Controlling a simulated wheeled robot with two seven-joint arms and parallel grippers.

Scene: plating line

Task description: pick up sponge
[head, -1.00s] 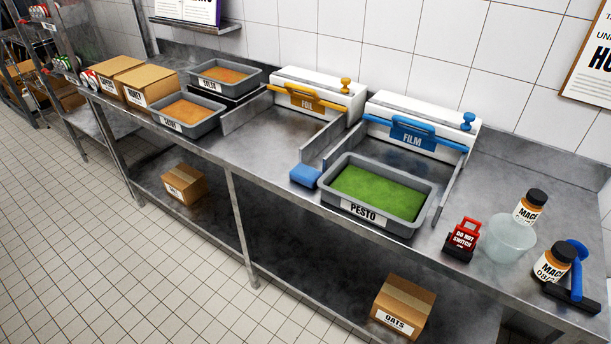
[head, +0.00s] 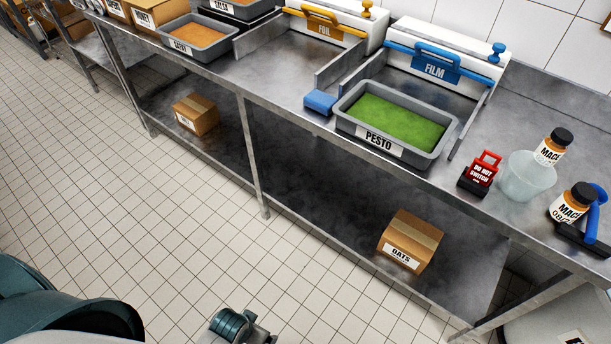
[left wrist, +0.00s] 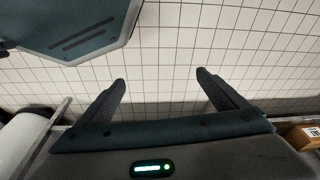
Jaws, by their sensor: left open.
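The sponge (head: 320,102) is a small blue block on the steel counter in the head view. It lies near the counter's front edge, just left of the grey pesto tray (head: 345,122), close to or touching it. In the left wrist view my left gripper (left wrist: 160,85) is open and empty, with its two dark fingers apart above the tiled floor. The sponge does not show in that view. The right gripper is not seen in either view.
A foil dispenser (head: 375,28) and a film dispenser (head: 440,42) stand behind, with metal dividers in front. An oats box (head: 410,240) is on the lower shelf. Floor in front is clear.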

